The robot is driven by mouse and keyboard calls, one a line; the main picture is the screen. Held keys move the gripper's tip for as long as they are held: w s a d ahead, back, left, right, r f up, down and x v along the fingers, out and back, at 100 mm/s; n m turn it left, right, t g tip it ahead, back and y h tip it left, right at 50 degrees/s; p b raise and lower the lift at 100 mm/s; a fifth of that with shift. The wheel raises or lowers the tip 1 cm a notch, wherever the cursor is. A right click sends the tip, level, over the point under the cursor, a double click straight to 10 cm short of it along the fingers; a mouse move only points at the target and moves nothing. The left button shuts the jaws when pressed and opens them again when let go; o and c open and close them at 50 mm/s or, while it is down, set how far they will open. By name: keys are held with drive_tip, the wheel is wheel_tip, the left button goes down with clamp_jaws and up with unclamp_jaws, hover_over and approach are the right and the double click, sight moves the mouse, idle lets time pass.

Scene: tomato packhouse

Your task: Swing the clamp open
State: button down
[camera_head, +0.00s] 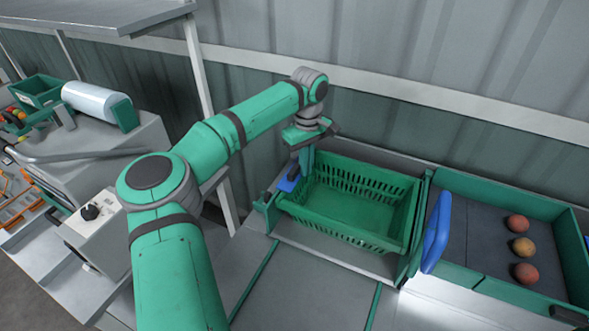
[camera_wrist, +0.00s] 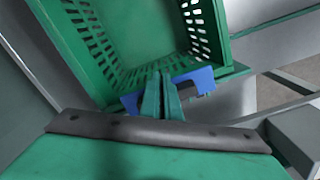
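The clamp is a blue piece (camera_head: 288,183) at the left end of a green crate (camera_head: 345,226), beside the crate's wall. In the wrist view the blue clamp (camera_wrist: 200,78) lies crosswise at the crate's near rim and has a dark notch in it. My gripper (camera_head: 304,165) reaches down over that end of the crate. In the wrist view the two green fingers of my gripper (camera_wrist: 162,78) are close together in front of the clamp and cover its middle. Whether they pinch part of it or only touch it is hidden.
A blue upright paddle (camera_head: 436,232) stands right of the crate. Beyond it a green-walled tray (camera_head: 478,183) holds three tomatoes. A corrugated wall runs close behind. A machine with a white roll (camera_head: 92,101) stands at left. The grey bench front (camera_head: 320,285) is clear.

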drive_tip(key=shift+s+f, duration=0.2)
drive_tip(key=shift+f, duration=0.2)
drive_tip(key=shift+w+a+r, duration=0.45)
drive_tip(key=shift+w+a, duration=0.1)
drive_tip(key=shift+a, duration=0.25)
drive_tip(key=shift+w+a+r, duration=0.1)
drive_tip(key=shift+a+r, duration=0.2)
drive_tip(key=shift+a, duration=0.2)
drive_tip(key=shift+w+a+r, duration=0.1)
drive_tip(key=shift+a+r, duration=0.15)
drive_tip(key=shift+a, duration=0.2)
drive_tip(key=shift+w+a+r, duration=0.1)
drive_tip(key=shift+a+r, duration=0.05)
drive_tip(key=shift+a, duration=0.15)
drive_tip(key=shift+d+r, duration=0.2)
drive_tip(key=shift+r, duration=0.7)
drive_tip(key=shift+d+r, duration=0.5)
drive_tip(key=shift+r, duration=0.3)
drive_tip(key=shift+s+d, duration=0.4)
drive_tip(key=shift+d, duration=0.5)
drive_tip(key=shift+s+d, duration=0.35)
drive_tip(key=shift+d, duration=0.5)
drive_tip(key=shift+s+d, duration=0.4)
drive_tip(key=shift+d, duration=0.5)
